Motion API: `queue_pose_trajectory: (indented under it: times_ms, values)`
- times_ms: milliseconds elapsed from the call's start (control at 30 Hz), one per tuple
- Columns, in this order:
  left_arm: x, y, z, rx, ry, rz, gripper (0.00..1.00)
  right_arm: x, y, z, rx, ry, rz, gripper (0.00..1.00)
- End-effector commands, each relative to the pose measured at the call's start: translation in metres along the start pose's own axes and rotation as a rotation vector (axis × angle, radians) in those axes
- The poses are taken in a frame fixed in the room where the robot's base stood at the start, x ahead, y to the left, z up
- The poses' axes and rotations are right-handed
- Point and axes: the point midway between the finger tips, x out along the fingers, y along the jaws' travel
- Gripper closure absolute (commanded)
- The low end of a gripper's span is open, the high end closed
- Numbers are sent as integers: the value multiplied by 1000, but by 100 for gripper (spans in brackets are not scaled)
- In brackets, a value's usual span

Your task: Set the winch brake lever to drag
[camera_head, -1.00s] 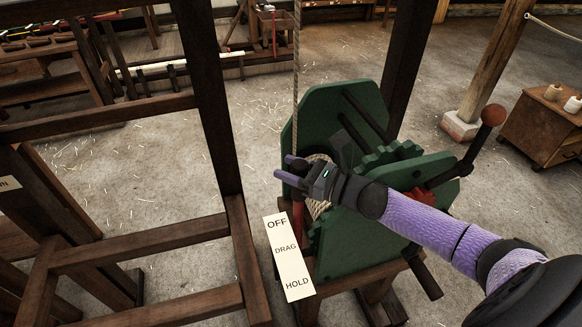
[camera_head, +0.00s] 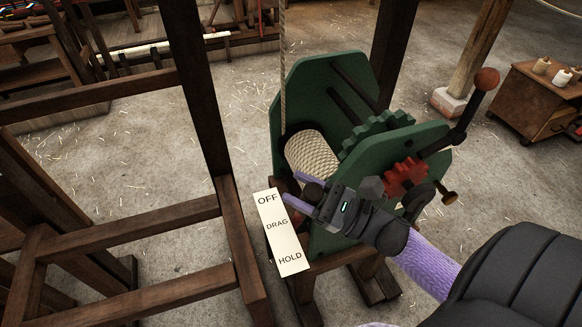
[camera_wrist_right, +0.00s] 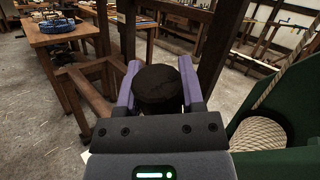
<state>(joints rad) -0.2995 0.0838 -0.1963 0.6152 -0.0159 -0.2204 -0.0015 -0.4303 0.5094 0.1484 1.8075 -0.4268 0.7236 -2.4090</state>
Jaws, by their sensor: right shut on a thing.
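My right gripper (camera_head: 297,190) is at the plate's right edge, about level with the space between OFF and DRAG. In the right wrist view its purple fingers stand on either side of a dark round knob (camera_wrist_right: 158,84), shut on it. I take this for the brake lever's knob; the lever's shaft is hidden. My left gripper is not in view.
A dark wooden frame (camera_head: 215,120) stands close to the left of the winch. A crank with a round brown knob (camera_head: 486,79) sticks up at right. A hanging rope (camera_head: 282,60) runs down to the drum. A low cabinet (camera_head: 540,95) stands at far right.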

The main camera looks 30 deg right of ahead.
Motion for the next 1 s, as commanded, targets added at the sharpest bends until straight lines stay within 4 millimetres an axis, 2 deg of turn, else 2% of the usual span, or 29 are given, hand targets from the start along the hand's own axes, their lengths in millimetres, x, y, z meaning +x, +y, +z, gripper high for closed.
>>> queue_pose_trajectory:
  times_ms: [333, 367, 500, 800, 867, 1000]
  values:
    - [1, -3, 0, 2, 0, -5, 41, -3, 3, 0, -11, -4, 0, 100]
    - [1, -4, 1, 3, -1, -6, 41, -3, 2, 0, -11, -4, 0, 47]
    - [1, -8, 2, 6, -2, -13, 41, -3, 2, 0, -11, -4, 0, 17]
    - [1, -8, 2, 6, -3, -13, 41, -5, 2, 0, -10, -4, -1, 15]
    - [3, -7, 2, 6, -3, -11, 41, -13, 2, -1, -9, -2, -3, 15]
    - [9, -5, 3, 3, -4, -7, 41, -48, 3, -3, -9, 1, -3, 15]
